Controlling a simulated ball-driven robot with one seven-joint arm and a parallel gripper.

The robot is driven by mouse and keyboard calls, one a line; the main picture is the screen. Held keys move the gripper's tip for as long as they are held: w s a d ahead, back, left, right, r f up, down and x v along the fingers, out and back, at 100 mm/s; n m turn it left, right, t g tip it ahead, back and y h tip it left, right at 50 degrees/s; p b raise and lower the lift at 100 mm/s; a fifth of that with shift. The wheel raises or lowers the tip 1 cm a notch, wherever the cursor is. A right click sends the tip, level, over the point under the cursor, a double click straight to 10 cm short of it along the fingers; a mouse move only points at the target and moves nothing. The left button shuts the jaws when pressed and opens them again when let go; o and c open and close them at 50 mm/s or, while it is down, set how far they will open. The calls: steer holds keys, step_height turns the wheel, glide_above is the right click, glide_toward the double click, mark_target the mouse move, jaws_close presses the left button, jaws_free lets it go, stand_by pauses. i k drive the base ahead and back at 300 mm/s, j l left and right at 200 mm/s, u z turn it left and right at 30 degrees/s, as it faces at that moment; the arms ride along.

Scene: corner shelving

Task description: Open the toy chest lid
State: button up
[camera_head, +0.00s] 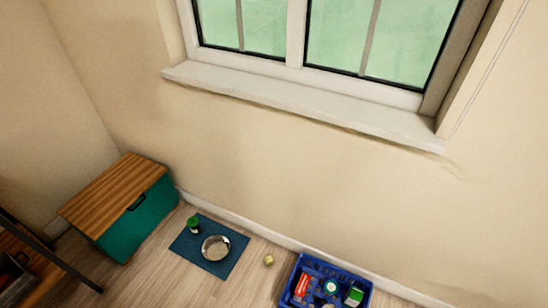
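The toy chest (140,222) stands on the floor at the left, in the corner by the wall. Its body is teal green. Its wooden lid (118,190), striped light and dark brown, lies flat and closed on top. A dark handle or slot (137,202) shows at the upper edge of the front face. My gripper is not in this view.
A blue mat (188,243) with a metal bowl (215,248) and a green-topped jar (194,224) lies right of the chest. Further right are a small tan ball (268,260) and a blue crate (289,296) of items. Dark-framed shelving (62,262) stands at lower left. A window sill (300,102) juts out above.

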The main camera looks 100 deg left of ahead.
mark_target(98, 207)
steer(key=u, duration=1)
steer(key=i+l+u, duration=0.1)
steer(key=u, duration=0.9)
steer(key=l+u, duration=0.1)
steer(key=u, duration=0.9)
steer(key=l+u, duration=0.1)
steer(key=u, duration=0.9)
